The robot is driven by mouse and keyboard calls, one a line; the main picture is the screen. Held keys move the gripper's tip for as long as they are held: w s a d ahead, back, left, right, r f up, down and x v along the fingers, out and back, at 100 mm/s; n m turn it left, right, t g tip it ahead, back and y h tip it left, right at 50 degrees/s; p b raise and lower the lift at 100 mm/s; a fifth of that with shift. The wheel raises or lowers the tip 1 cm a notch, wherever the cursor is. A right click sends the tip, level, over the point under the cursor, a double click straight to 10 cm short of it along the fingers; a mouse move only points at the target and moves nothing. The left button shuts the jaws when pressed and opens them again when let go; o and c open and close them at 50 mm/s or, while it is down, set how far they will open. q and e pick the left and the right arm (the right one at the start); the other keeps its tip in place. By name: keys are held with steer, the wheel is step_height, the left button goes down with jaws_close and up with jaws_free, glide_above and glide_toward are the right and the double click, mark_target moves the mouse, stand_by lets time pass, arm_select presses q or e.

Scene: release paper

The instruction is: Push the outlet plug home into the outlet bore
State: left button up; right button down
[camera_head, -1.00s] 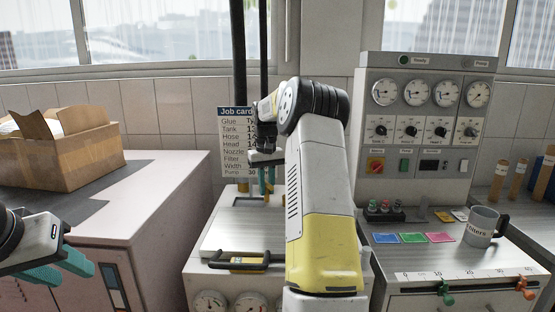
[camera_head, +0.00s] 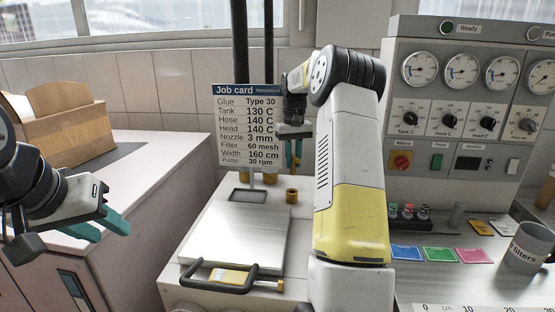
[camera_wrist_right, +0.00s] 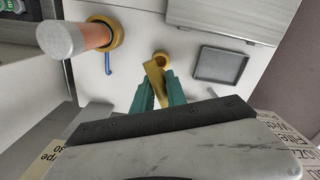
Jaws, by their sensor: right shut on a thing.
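My right gripper (camera_head: 294,160) hangs over the white machine top, with its teal fingers pointing down. In the right wrist view the gripper (camera_wrist_right: 158,92) is shut on a brass piece, which looks like the outlet plug (camera_wrist_right: 153,80). Its far end points at a brass ring (camera_wrist_right: 161,58), which looks like the outlet bore and also shows in the head view (camera_head: 292,197). In the head view a gap shows between fingertips and ring; whether the plug's end touches it I cannot tell.
A square grey tray (camera_wrist_right: 219,65) lies beside the ring. A metal lid (camera_head: 240,236) with a black handle (camera_head: 218,280) lies in front. The job card (camera_head: 246,125) stands behind. A grey-tipped orange cylinder (camera_wrist_right: 88,38) stands in another brass ring. The gauge panel (camera_head: 465,110) is right.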

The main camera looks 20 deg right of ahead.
mark_target(293, 174)
steer(key=shift+r, duration=0.2)
steer(key=shift+f, duration=2.9)
steer(key=shift+f, duration=2)
steer(key=shift+r, duration=0.1)
steer(key=shift+r, duration=1.7)
steer(key=shift+f, duration=1.45)
